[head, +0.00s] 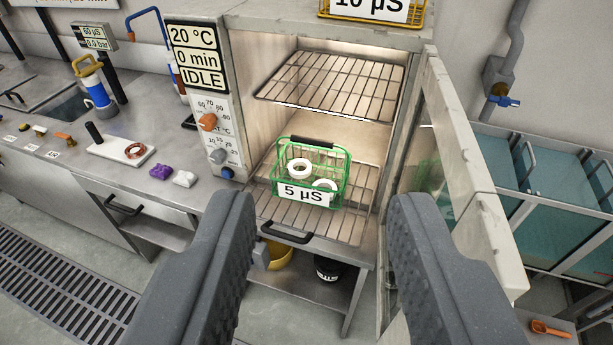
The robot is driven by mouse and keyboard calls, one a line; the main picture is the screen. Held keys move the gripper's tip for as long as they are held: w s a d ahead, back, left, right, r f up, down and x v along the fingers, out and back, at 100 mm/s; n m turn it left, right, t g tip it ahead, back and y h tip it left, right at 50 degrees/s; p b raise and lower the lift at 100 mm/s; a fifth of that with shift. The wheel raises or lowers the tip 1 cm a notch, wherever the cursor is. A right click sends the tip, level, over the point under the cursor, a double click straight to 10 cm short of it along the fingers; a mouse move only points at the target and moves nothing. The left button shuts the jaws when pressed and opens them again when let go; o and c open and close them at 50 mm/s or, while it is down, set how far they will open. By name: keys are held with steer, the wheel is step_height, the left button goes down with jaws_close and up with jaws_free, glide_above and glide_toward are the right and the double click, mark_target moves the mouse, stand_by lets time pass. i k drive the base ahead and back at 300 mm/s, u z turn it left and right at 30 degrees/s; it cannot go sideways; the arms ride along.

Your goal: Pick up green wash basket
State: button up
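The green wash basket (338,184) is a wire basket with a dark handle bar across its top and a white label reading "5 µS". It holds white rings (299,169). It stands upright on the lower wire rack (342,226) inside an open oven-like cabinet (262,110). My gripper (318,225) is open, with its two dark fingers wide apart in the foreground. The basket shows between and beyond the fingers. Nothing is between the fingertips.
The cabinet's door (455,165) stands open on the right. An empty upper rack (335,82) is above the basket. A yellow basket (327,12) labelled "10 µS" sits on top of the cabinet. A bench (95,190) with small items is left; blue-green tanks (562,205) are right.

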mark_target(309, 197)
steer(key=u, duration=0.05)
steer(key=i, duration=1)
steer(key=z, duration=0.05)
